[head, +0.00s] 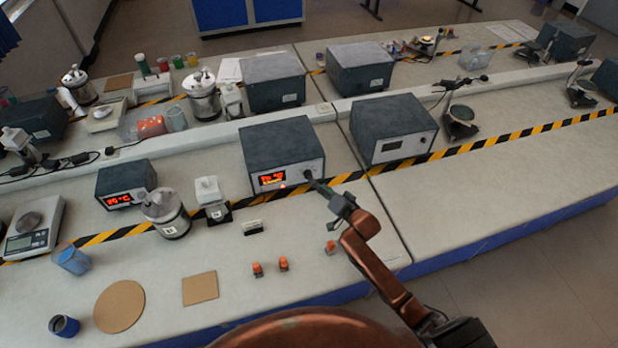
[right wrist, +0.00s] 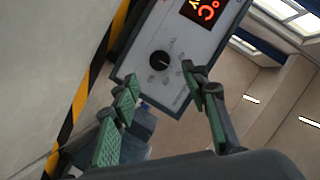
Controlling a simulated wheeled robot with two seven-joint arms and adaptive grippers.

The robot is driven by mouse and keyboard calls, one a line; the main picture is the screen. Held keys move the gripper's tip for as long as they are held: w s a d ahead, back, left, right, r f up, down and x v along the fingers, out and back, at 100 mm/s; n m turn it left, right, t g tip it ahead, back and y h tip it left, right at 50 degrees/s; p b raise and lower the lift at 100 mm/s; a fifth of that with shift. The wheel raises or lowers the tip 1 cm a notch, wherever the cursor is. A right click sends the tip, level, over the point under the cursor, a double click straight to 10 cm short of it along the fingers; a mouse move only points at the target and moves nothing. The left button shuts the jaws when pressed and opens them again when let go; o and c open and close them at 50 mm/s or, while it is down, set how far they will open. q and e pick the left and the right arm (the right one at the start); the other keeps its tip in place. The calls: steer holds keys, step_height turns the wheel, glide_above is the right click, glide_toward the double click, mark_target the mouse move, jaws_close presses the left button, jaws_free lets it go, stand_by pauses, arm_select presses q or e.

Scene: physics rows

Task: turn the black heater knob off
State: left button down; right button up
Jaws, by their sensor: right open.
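The heater (head: 290,145) is a dark grey box with a lit orange-red display on its pale front panel. In the right wrist view its black round knob (right wrist: 160,62) sits on the panel below the lit display (right wrist: 203,10), with small marks around it. My left gripper is not in view.
A second grey box (head: 393,130) stands to the right, and a smaller box with a lit display (head: 126,184) to the left. Small orange pieces (head: 283,263) lie in front. The right bench is mostly clear.

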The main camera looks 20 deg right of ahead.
mark_target(310, 176)
steer(key=shift+x, duration=1.25)
steer(key=x, duration=0.2)
steer(key=shift+w, duration=0.3)
steer(key=shift+w+f, duration=0.1)
steer(key=shift+w, duration=0.25)
steer(key=shift+w+a, duration=0.15)
steer(key=shift+w, duration=0.1)
steer(key=c, duration=0.5)
jaws_close()
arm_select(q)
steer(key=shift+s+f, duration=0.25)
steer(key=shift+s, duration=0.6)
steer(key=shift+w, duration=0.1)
